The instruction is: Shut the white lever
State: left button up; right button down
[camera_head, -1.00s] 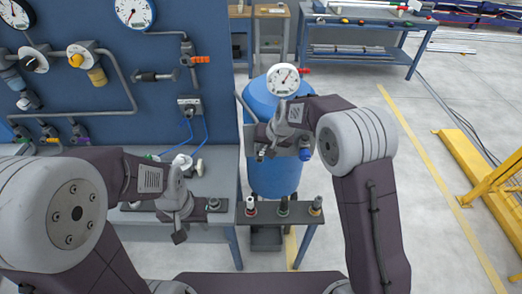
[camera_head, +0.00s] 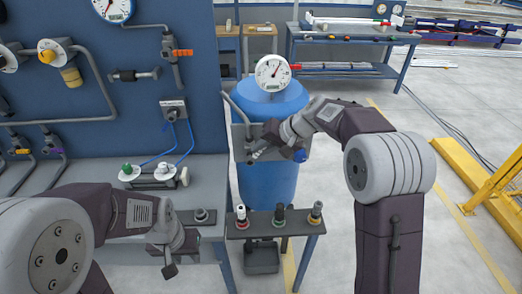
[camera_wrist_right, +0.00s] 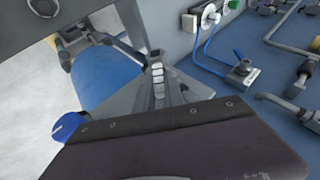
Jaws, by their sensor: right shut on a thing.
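My right gripper (camera_head: 256,154) is at the grey plate (camera_head: 238,140) on the front of the blue tank. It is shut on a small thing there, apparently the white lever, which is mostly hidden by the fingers. In the right wrist view, a pale segmented piece (camera_wrist_right: 158,84) shows by the fingers, with the blue tank (camera_wrist_right: 106,78) behind; I cannot tell whether it is lever or finger. My left gripper (camera_head: 178,258) hangs low in front of the workbench, away from the tank; its jaw opening is unclear.
A blue knob (camera_head: 299,155) is right of my right gripper. A round gauge (camera_head: 272,72) tops the tank. A small stand (camera_head: 262,228) with several upright fittings is below. The wall panel (camera_head: 90,80) carries pipes and valves on the left.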

jog(key=shift+s+f, duration=0.1)
jog(key=c, duration=1.4)
grip_release()
jog(key=shift+c, duration=0.2)
jog(key=v, duration=0.9)
